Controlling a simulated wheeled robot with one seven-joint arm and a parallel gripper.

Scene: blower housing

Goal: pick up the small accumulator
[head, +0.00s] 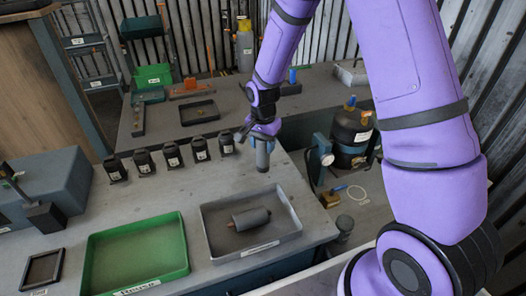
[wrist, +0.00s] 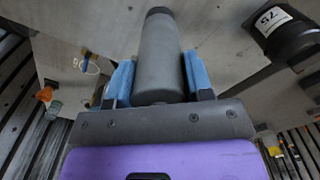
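My gripper (head: 263,133) is above the bench, its blue finger pads closed on both sides of a grey cylinder (wrist: 160,55) in the wrist view. In the head view this cylinder (head: 262,156) hangs upright below my gripper, apparently clear of the bench top. It looks like the small accumulator, but no label on it is readable. A second grey cylinder (head: 251,218), with a narrow stub at its end, lies on its side in the grey tray (head: 288,228).
A green tray (head: 178,243) stands empty left of the grey tray. Several black labelled units (head: 173,155) line the bench behind, one close left of my gripper. A black tank (head: 352,135) stands at right. The bench between the units and trays is clear.

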